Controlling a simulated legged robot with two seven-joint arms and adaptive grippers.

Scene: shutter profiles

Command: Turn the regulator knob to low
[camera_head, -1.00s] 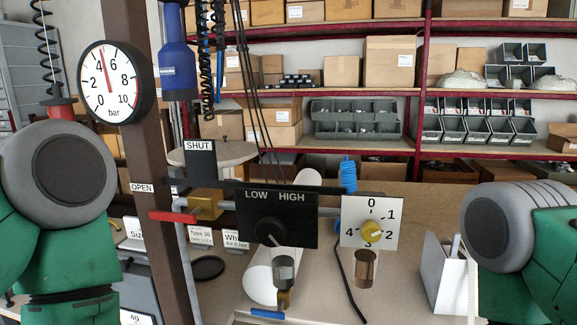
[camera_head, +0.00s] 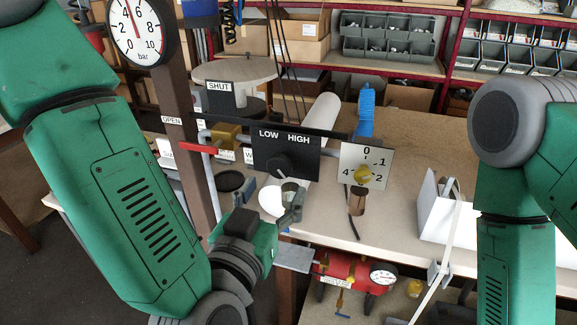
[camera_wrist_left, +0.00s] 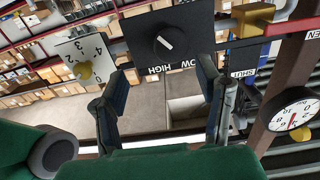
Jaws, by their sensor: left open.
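The black regulator panel (camera_head: 303,163) is lettered LOW on the left and HIGH on the right. Its round black knob (camera_head: 278,166) has a slanted white line, seen on its lower right side in the head view. In the left wrist view the panel is upside down and the knob (camera_wrist_left: 164,42) is upper centre. My left gripper (camera_head: 289,200) is just below the panel.
A white dial plate with a yellow knob (camera_head: 362,174) is right of the panel. A red-handled valve (camera_head: 198,149) and brown post (camera_head: 176,90) are on the left, with a pressure gauge (camera_head: 139,30) above. A red tank (camera_head: 345,270) is below. A white box (camera_head: 445,222) stands right.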

